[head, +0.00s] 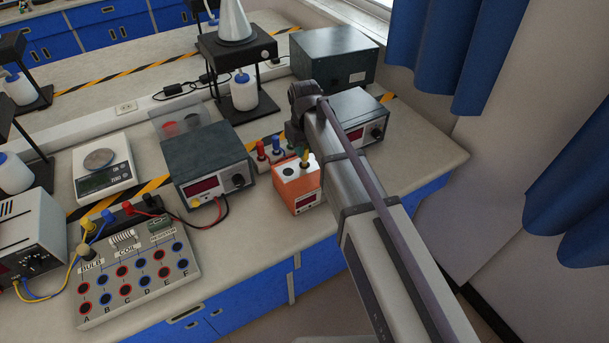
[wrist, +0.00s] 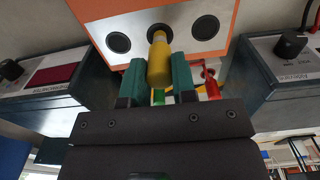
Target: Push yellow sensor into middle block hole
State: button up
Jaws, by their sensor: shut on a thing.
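An orange block (head: 297,196) with a white top stands near the bench's front edge. In the wrist view the block's white face (wrist: 180,42) has a row of three dark holes. The left hole (wrist: 118,44) and right hole (wrist: 205,27) are empty. My gripper (wrist: 159,72), with teal fingers, is shut on the yellow sensor (wrist: 158,58). The sensor's far end overlaps the middle hole (wrist: 160,29), whose dark rim shows around it. I cannot tell how deep it sits. In the head view my gripper (head: 304,160) is over the block, and my arm hides part of the scene.
A red plug (head: 262,151) and a blue plug (head: 277,146) stand behind the block. A power supply (head: 207,163) is to its left, and another unit (head: 358,112) lies behind my arm. A circuit board (head: 130,272) lies at front left. Bare bench (head: 250,228) lies left of the block.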

jog(key=shift+f+b, duration=0.75)
jog(key=shift+f, duration=0.05)
jog(key=o, duration=1.4)
notch_tip(320, 180, up, 7)
jog(key=p, duration=0.6)
jog(key=shift+f+p, duration=0.1)
jog(key=shift+p, duration=0.3)
jog(key=shift+f, duration=0.1)
